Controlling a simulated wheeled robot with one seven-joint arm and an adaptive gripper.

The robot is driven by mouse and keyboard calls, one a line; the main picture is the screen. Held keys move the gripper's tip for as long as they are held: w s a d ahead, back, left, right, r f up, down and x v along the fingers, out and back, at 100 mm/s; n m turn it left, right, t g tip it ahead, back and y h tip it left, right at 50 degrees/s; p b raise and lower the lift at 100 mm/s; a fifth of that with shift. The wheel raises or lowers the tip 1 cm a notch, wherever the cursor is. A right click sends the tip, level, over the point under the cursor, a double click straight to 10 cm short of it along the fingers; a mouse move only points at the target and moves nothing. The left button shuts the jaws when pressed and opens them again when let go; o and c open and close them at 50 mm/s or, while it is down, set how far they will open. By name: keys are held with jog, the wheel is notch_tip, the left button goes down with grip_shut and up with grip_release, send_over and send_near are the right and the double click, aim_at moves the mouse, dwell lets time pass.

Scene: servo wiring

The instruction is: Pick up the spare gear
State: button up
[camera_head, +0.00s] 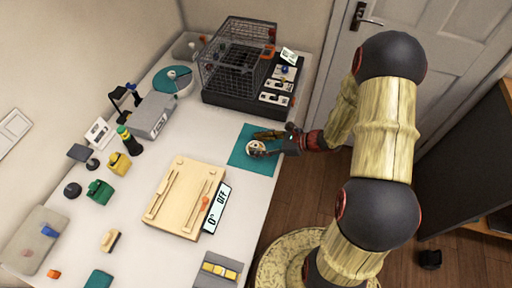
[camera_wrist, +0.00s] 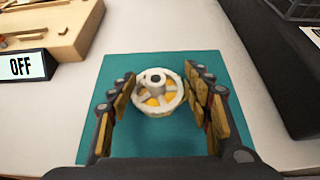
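The spare gear (camera_wrist: 158,92) is a round, off-white spoked wheel with a raised hub and yellow showing between its spokes. It lies on a teal mat (camera_wrist: 140,62), and it also shows in the head view (camera_head: 254,147). My gripper (camera_wrist: 158,80) is open, with its wood-coloured fingers on either side of the gear. The right finger is close to the gear's rim; a gap shows on the left. Whether the right finger touches it I cannot tell. In the head view, my gripper (camera_head: 268,142) reaches over the mat from the right.
A wooden board (camera_head: 180,172) with a display reading OFF (camera_head: 217,208) lies left of the mat. A black base with a wire cage (camera_head: 235,70) stands behind it. Several small coloured parts are along the table's left side. The table's right edge is close to the mat.

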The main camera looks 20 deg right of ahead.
jog(key=c, duration=0.8)
jog(key=shift+r, duration=0.1)
